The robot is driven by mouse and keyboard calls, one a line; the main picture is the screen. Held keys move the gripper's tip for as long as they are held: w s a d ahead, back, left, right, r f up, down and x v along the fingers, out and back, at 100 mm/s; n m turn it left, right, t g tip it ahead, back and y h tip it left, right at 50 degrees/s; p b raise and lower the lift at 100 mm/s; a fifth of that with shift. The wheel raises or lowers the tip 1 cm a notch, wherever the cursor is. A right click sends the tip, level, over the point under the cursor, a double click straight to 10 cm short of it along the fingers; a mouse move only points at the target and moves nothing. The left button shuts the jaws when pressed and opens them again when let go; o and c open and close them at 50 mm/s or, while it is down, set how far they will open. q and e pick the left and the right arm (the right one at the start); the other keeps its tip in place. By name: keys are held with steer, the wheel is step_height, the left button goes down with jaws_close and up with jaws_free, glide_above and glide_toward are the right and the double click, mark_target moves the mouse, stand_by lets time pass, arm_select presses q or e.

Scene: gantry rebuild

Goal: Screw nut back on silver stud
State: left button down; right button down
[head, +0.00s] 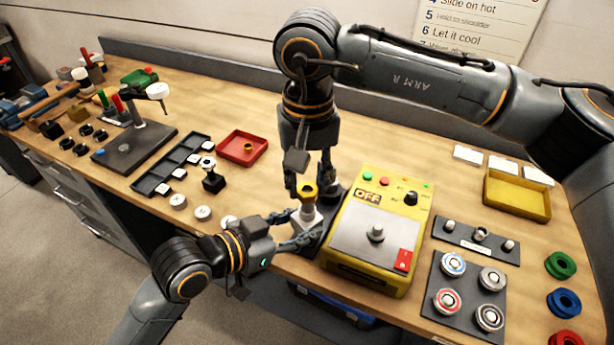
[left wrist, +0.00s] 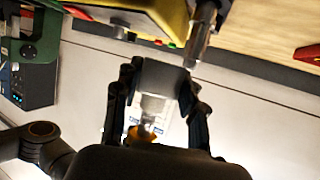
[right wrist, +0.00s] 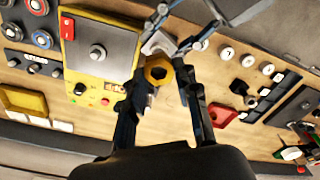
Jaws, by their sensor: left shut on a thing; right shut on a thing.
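A silver stud (head: 307,208) with a pale, blocky base stands upright at the bench front, left of the yellow box. My left gripper (head: 304,228) is shut on its base from the left; the grey base (left wrist: 165,76) also shows between the fingers in the left wrist view. A yellow nut (head: 308,191) sits at the stud's top end; it also shows in the left wrist view (left wrist: 150,130) and the right wrist view (right wrist: 158,70). My right gripper (head: 308,186) points down from above, shut on the nut. Thread engagement is hidden.
The yellow box (head: 372,243) with a switch panel stands close on the right. A yellow tray (head: 517,208) is at right.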

steer(key=shift+f, duration=0.4)
stand_by(0.8)
steer(key=c, duration=0.9)
jaws_free()
jaws_close()
steer(key=m, duration=0.5)
steer(key=shift+m, duration=0.4)
steer(key=m, duration=0.5)
steer(key=shift+a+m, duration=0.1)
steer(key=shift+m, duration=0.3)
steer(key=m, duration=0.5)
steer(key=shift+m, duration=0.3)
steer(key=m, duration=0.7)
steer(key=shift+w, duration=0.15)
